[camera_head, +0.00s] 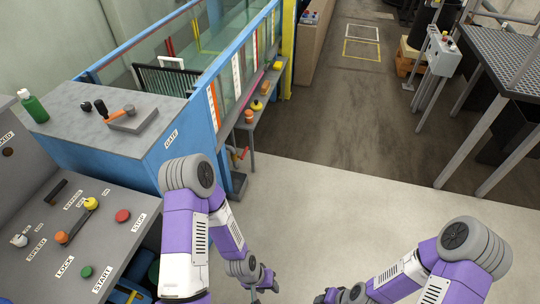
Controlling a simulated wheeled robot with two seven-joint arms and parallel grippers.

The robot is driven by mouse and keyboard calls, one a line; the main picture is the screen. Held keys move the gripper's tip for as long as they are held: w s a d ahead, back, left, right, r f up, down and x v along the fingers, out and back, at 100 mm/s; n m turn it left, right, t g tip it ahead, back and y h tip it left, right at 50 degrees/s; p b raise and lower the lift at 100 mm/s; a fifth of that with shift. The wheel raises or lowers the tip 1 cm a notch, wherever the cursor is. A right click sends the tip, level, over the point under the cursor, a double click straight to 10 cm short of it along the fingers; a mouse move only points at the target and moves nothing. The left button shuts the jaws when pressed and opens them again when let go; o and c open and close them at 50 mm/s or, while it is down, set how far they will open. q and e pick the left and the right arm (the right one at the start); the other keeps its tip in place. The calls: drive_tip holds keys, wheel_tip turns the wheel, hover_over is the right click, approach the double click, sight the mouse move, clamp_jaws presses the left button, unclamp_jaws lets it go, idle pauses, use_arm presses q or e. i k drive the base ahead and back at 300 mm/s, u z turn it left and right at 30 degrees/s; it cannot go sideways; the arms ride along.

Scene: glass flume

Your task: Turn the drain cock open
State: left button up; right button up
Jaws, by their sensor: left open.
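A small orange-red handle (242,154) shows low at the near end of the flume, beside the blue end wall. It may be the drain cock; it is small and partly hidden, so I cannot tell its turn position. My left gripper (265,282) is open and empty over the pale floor, below and apart from that handle. My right gripper (327,297) is at the bottom edge, partly cut off; its jaws cannot be made out.
The glass flume (225,60) runs away at upper left. A control panel (80,230) with labelled knobs and buttons is at left. A grated metal stand (505,60) is at right. The middle floor is clear.

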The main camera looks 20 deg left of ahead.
sight(242, 157)
drive_tip(key=z, duration=0.25)
drive_tip(key=i, duration=1.5)
drive_tip(key=u, duration=0.75)
drive_tip(key=i, duration=1.2)
drive_tip(key=u, duration=1.65)
drive_tip(key=i, duration=0.35)
drive_tip(key=u, duration=0.2)
